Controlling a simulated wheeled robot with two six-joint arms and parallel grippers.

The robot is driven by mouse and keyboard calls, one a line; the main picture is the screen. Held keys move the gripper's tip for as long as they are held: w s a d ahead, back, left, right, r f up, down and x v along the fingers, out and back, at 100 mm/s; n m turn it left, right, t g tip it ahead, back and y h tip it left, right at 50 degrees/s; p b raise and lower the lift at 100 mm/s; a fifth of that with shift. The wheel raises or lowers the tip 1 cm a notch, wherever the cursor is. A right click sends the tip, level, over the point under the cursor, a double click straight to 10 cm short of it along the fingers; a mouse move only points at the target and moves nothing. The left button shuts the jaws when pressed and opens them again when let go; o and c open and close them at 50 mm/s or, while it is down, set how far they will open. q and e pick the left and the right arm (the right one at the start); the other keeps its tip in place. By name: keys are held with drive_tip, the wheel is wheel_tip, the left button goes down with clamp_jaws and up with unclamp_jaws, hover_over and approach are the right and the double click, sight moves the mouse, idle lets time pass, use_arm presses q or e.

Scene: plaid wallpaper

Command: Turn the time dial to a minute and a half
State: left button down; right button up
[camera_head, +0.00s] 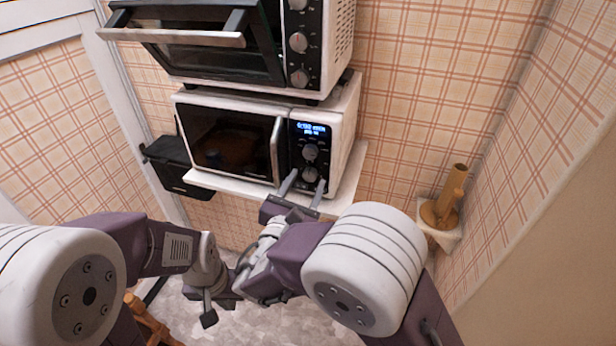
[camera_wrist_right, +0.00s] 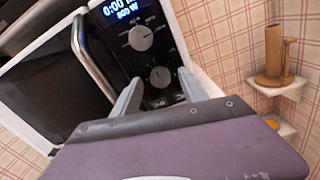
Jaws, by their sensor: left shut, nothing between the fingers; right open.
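The white microwave (camera_head: 350,110) stands on a shelf with its door closed. Its black panel has a lit blue display (camera_head: 311,130); in the right wrist view the display (camera_wrist_right: 125,8) shows 0:00 and a wattage line. Below it are two round grey dials, the upper dial (camera_head: 310,152) and the lower dial (camera_head: 310,174). I cannot read which is the time dial. My right gripper (camera_head: 305,185) is open, its fingers on either side of the lower dial (camera_wrist_right: 160,77); contact cannot be told. My left gripper (camera_head: 208,314) is shut and empty, low and away from the microwave.
A toaster oven (camera_head: 330,45) with its own knobs sits above the microwave. The vertical door handle (camera_head: 275,150) is just left of the panel. A black box (camera_head: 172,165) is at the left. A wooden holder (camera_head: 441,212) stands on a small wall shelf at the right.

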drive_tip(key=shift+w+d, duration=0.3)
drive_tip(key=shift+w, duration=0.75)
drive_tip(key=shift+s, duration=0.1)
clamp_jaws()
drive_tip(key=shift+f+m+b, duration=0.2)
drive_tip(key=shift+m+b, duration=0.2)
drive_tip(key=shift+b, duration=0.3)
drive_tip(key=m+b, duration=0.2)
drive_tip(key=b, duration=0.2)
drive_tip(key=m+b, duration=0.3)
drive_tip(key=b, duration=0.1)
drive_tip(key=m+b, duration=0.2)
drive_tip(key=b, duration=0.2)
drive_tip(key=shift+d+f+m+b, duration=0.1)
drive_tip(key=shift+f+m+b, duration=0.2)
drive_tip(key=shift+f+b, duration=0.05)
drive_tip(key=m+b, duration=0.7)
drive_tip(key=b, duration=0.4)
drive_tip(key=shift+r+m, duration=0.1)
drive_tip(key=shift+m, duration=0.2)
drive_tip(key=shift+r+m+b, duration=0.25)
drive_tip(key=shift+m+b, duration=0.75)
drive_tip(key=shift+b, duration=0.3)
